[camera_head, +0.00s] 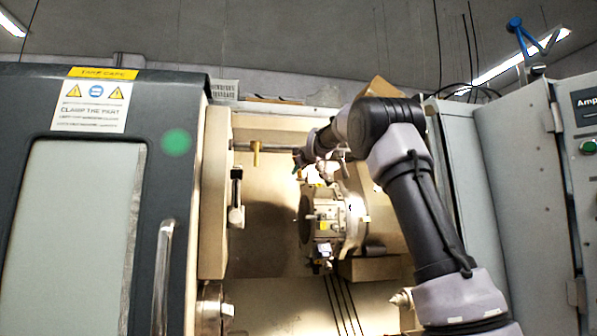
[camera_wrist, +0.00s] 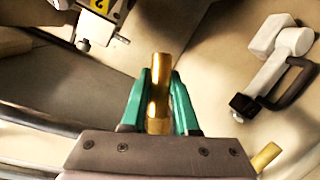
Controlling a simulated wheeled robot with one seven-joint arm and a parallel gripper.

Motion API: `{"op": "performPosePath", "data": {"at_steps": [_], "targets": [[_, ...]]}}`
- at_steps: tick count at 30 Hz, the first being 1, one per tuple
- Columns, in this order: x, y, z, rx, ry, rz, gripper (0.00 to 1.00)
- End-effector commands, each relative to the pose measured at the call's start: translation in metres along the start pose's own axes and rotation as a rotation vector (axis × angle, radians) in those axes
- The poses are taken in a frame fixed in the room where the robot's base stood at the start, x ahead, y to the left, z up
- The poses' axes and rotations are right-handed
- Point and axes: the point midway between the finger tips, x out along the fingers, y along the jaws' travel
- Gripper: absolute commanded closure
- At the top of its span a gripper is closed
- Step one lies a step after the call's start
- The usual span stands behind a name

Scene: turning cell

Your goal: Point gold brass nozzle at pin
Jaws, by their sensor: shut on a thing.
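My gripper (camera_wrist: 158,100) has green fingers, shut on a gold brass nozzle (camera_wrist: 159,85). The nozzle stands up between the fingers and its upper end sticks out past their tips. In the head view my gripper (camera_head: 298,160) is small, at the horizontal bar inside the machine; the held nozzle cannot be made out there. A second gold brass piece (camera_head: 256,152) sits on the bar to the left of my gripper, apart from it. A gold piece (camera_wrist: 266,157) also shows at the lower right of the wrist view. I cannot tell which part is the pin.
The turret (camera_head: 325,218) is just below my gripper. A white fitting with a black handle (camera_wrist: 285,50) is at the right in the wrist view. The grey door (camera_head: 85,210) is left of the opening; a control cabinet (camera_head: 520,150) stands at the right.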

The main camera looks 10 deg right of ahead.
Motion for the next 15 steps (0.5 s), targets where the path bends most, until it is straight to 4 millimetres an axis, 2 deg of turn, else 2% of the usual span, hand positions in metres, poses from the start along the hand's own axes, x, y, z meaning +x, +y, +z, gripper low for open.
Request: {"op": "performPosePath", "data": {"at_steps": [2,3,5,6,15], "targets": [[-0.0001,-0.0002,-0.0001,0.0,0.0,-0.001,1.0],[-0.0001,-0.0002,-0.0001,0.0,0.0,-0.001,0.68],[0.0,-0.0002,0.0,0.001,0.0,-0.001,0.45],[0.0,-0.0002,0.0,0.001,0.0,-0.001,0.42],[-0.0011,0.0,0.0,0.001,0.0,-0.001,0.42]]}}
